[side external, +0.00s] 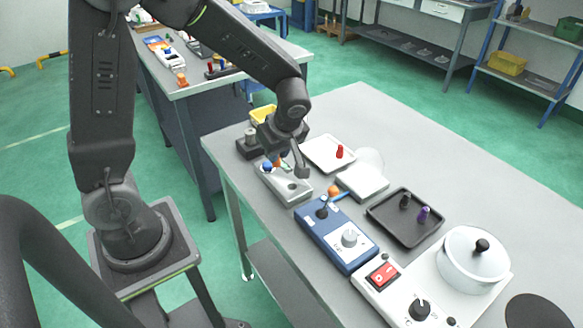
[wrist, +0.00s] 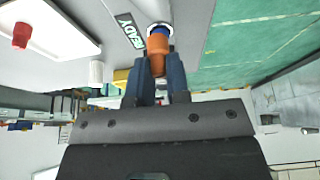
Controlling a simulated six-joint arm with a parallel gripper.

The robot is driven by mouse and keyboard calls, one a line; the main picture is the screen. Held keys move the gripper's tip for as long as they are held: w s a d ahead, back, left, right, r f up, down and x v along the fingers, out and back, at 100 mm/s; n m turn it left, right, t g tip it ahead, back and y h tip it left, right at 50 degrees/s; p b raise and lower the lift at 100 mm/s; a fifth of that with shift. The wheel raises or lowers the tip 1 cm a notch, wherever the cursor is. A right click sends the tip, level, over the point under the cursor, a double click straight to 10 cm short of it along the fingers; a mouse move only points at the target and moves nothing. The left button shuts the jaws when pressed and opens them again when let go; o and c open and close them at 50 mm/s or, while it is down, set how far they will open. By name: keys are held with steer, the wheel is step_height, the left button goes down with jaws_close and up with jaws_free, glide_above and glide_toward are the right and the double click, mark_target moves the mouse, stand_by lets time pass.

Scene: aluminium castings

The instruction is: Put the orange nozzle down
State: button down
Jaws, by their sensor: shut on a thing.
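The orange nozzle (wrist: 158,46) is between the two fingers of my gripper (wrist: 160,66) in the wrist view, and the fingers are shut on it. A blue and white part (wrist: 160,28) shows just beyond its end; I cannot tell whether they touch. In the side view my gripper (side external: 287,160) is low over the grey metal block (side external: 290,189) near the table's left edge. A small patch of orange (side external: 277,162) shows by the fingers, beside a blue-topped piece (side external: 267,168). The arm partly hides this spot.
A white tray with a red nozzle (side external: 339,152) lies behind the block. A blue device (side external: 338,238) with a knob stands in front, with another orange piece (side external: 334,190) beside it. A black tray (side external: 396,226) holds a black and a purple piece. A white pot (side external: 472,262) stands at right.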

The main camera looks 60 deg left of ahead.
steer(key=s+a+r, duration=0.4)
steer(key=a+r, duration=0.1)
steer(key=a, duration=0.2)
steer(key=w+d+f+m+t+h, duration=0.1)
steer(key=w+d+f+m+t, duration=0.15)
steer(key=w+d+m, duration=1.25)
steer(key=w+d+f+n, duration=0.1)
steer(key=w+d+n, duration=0.1)
steer(key=d, duration=0.3)
steer(key=w+d+f+n, duration=0.2)
steer(key=w+d, duration=0.1)
steer(key=d, duration=0.3)
steer(key=w+d+f+n, duration=0.2)
steer(key=d, duration=0.3)
steer(key=shift+w+d+f+t, duration=0.15)
steer(key=shift+w+d+t, duration=0.1)
steer(key=shift+w+d, duration=0.05)
steer(key=shift+d+f, duration=0.25)
steer(key=shift+f, duration=1.9)
